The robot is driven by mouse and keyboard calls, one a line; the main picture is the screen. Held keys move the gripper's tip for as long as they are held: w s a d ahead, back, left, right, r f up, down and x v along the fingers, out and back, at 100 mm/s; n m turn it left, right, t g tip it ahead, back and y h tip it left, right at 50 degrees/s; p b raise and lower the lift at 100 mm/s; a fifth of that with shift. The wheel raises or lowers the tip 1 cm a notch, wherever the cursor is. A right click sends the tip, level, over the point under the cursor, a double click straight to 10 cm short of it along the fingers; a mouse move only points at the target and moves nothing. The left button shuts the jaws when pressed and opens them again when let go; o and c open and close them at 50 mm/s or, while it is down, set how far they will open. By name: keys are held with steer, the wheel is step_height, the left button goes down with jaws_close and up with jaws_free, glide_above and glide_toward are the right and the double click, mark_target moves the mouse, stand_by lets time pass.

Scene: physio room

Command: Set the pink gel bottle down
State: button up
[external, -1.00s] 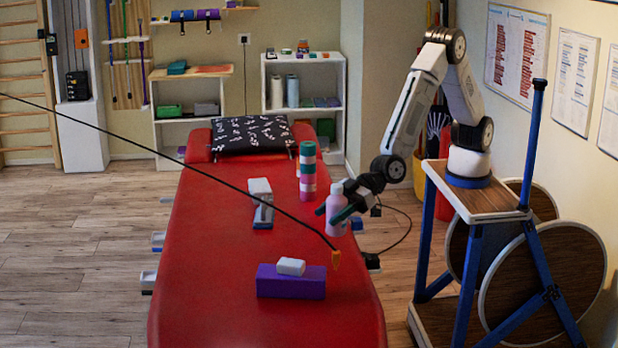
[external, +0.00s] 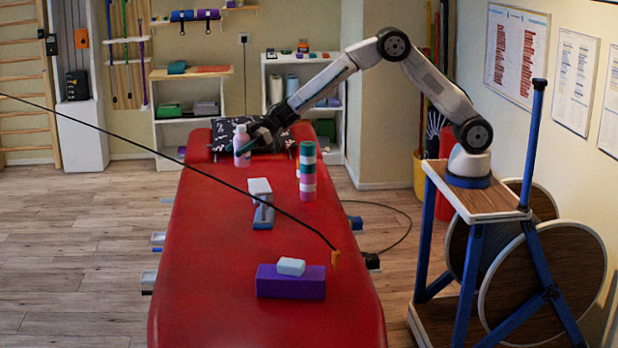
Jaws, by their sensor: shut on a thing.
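The pink gel bottle (external: 241,147) is upright near the head end of the red treatment table (external: 225,250), in front of the left part of the black patterned pillow. My gripper (external: 247,146) reaches in from the right and is shut on the bottle. The arm stretches over the table from its stand at the right. I cannot tell whether the bottle's base touches the table or hangs just above it.
A stack of coloured rolls (external: 307,171) stands right of the bottle. A grey-white device (external: 260,203) sits mid-table. A purple block (external: 290,283) with a white piece (external: 291,266) on it is nearer. A dark cable (external: 150,130) crosses the view.

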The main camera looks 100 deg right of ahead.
steer(key=s+d+f, duration=0.2)
steer(key=s+d, duration=0.2)
steer(key=d, duration=0.9)
steer(key=s+d+f, duration=0.2)
steer(key=s+d, duration=0.2)
steer(key=d, duration=0.9)
steer(key=s+d+f, duration=0.2)
steer(key=s+d, duration=0.2)
steer(key=d, duration=0.9)
steer(key=shift+d+f, duration=0.15)
steer(key=shift+f, duration=2.4)
steer(key=shift+d+f, duration=0.2)
steer(key=shift+f, duration=2.3)
steer(key=shift+d+f, duration=0.15)
steer(key=shift+f, duration=2.4)
steer(key=shift+f, duration=0.2)
steer(key=o, duration=1.2)
steer(key=shift+c, duration=0.2)
steer(key=shift+r, duration=0.1)
